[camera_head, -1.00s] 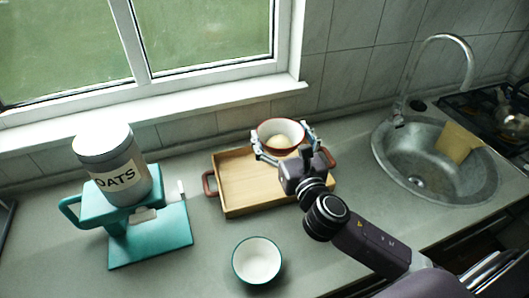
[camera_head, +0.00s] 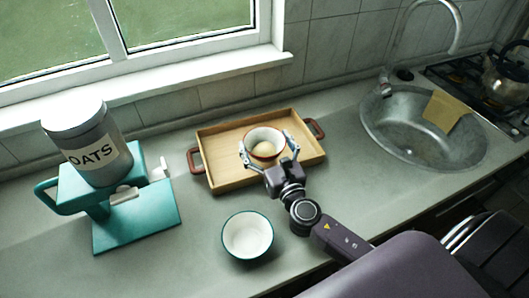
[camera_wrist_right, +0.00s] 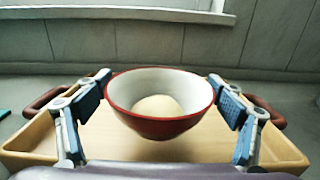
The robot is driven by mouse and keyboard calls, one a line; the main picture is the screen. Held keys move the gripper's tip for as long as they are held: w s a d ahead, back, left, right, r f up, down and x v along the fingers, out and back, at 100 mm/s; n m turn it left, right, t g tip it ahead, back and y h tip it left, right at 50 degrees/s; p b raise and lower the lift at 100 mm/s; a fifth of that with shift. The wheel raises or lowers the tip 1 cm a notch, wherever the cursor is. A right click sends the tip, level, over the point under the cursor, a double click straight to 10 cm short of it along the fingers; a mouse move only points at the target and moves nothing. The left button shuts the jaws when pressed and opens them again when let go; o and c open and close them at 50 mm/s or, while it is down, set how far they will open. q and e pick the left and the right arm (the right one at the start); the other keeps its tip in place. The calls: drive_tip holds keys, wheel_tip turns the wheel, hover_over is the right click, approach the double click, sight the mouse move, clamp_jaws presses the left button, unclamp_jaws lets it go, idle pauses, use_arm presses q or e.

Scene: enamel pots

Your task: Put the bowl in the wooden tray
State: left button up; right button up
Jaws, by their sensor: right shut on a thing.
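A red bowl (camera_head: 264,135) with a pale inside holds a round cream-coloured lump. It is over the middle of the wooden tray (camera_head: 228,180), within its rim as seen from the head; I cannot tell whether its base touches the tray floor. My right gripper (camera_head: 266,145) has a finger on each side of this bowl and is shut on it. In the right wrist view the red bowl (camera_wrist_right: 150,127) sits upright between both pads. A second bowl, white with a teal rim (camera_head: 247,236), stands on the counter in front of the tray. My left gripper is not in view.
A teal scale-like stand (camera_head: 140,222) with an oats canister (camera_head: 90,145) on top is left of the tray. A sink (camera_head: 420,140) with a faucet and a stove with a kettle (camera_head: 505,75) are to the right. Counter between tray and sink is clear.

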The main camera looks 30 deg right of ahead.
sight(260, 140)
drive_tip(key=shift+f+b, duration=0.55)
drive_tip(key=shift+f, duration=1.2)
drive_tip(key=shift+f, duration=0.15)
drive_tip(key=o, duration=1.3)
drive_tip(key=shift+s, duration=0.1)
drive_tip(key=s+b, duration=0.1)
drive_tip(key=s, duration=0.5)
drive_tip(key=s+a+b, duration=0.1)
drive_tip(key=s, duration=0.3)
drive_tip(key=shift+s+b, duration=0.1)
drive_tip(key=shift+b, duration=0.2)
drive_tip(key=shift+s+a, duration=0.15)
drive_tip(key=shift+s, duration=0.65)
